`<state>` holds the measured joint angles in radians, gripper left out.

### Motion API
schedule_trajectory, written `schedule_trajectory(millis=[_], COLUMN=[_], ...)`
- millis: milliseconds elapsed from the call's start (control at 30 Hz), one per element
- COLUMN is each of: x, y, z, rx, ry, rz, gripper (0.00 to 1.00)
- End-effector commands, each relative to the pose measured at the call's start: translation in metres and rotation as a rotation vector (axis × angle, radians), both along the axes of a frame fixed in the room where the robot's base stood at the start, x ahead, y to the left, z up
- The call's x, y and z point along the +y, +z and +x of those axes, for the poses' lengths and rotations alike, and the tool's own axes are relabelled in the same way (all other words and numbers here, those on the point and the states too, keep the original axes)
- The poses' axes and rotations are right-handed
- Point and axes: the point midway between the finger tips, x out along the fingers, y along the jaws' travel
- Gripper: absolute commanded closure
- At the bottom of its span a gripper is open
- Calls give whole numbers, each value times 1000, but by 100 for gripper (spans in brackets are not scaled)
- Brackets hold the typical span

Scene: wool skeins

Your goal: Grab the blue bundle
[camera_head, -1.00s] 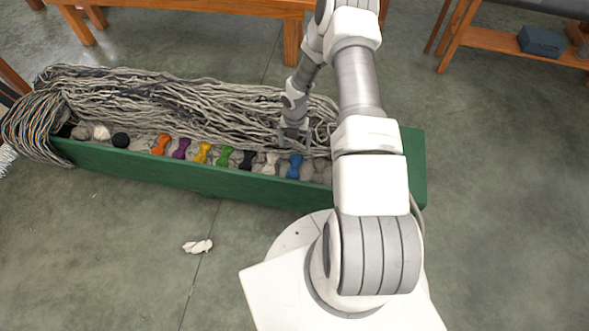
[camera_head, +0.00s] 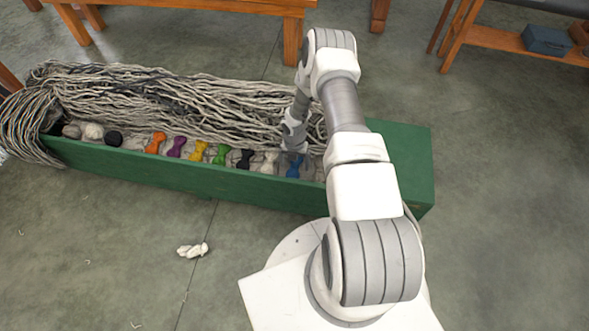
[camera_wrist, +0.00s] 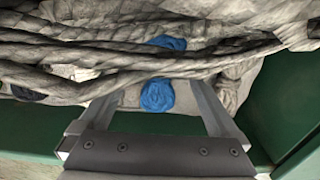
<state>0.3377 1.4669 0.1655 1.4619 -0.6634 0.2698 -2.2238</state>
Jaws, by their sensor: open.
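The blue bundle (camera_head: 294,167) is a small twisted skein at the right end of a row of coloured skeins in the green box. In the wrist view the blue bundle (camera_wrist: 158,95) shows between my open fingers, with grey strands crossing over its middle. My gripper (camera_wrist: 155,100) is open and empty. In the head view my gripper (camera_head: 290,157) is down in the box right at the blue bundle, and its fingertips are hard to make out there. I cannot tell whether either finger touches the bundle.
The green box (camera_head: 180,179) holds grey yarn strands (camera_head: 190,105) along its back. A white skein (camera_head: 269,163) and a black skein (camera_head: 245,159) lie left of the blue one. The box wall (camera_wrist: 275,110) is close on the right. A white skein (camera_head: 193,250) lies on the floor.

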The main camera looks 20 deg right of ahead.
Motion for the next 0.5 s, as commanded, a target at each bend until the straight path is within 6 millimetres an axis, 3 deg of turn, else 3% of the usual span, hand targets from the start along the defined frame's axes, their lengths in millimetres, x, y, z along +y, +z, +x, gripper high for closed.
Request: schedule_trajectory(millis=[67,267,500], x=[0,0,0], y=[-9,-8,-8], z=[0,0,0], rx=[0,-1,0], ry=[0,0,0], rz=[0,-1,0], gripper=[3,3,44])
